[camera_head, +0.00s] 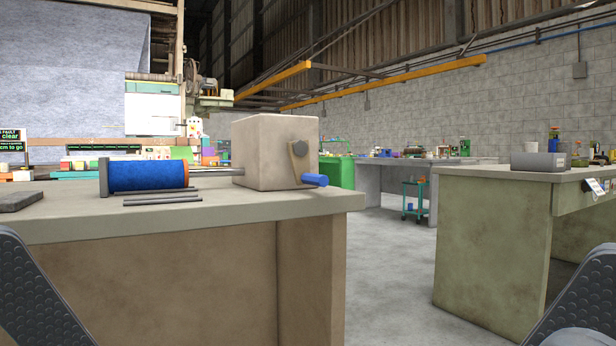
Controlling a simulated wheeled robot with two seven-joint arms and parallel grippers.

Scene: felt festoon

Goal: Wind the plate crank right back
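A beige box (262,152) stands at the right end of the near bench. On its right face is a crank: a dark round hub (299,148), a short tan arm (294,167) hanging down from it, and a blue handle (314,180) at the lower end, sticking out to the right. A rod runs left from the box to a blue spool (148,176) with a dark end flange. Nothing touches the crank. Neither gripper shows; only dark textured parts of my arms show at the lower left and lower right corners.
The near bench (190,214) also bears two thin dark rods (160,201) and a grey slab (18,200). A second bench (485,200) with a grey box (538,161) stands at the right. Bare floor lies between them. Partly cut-off signs (12,142) stand far left.

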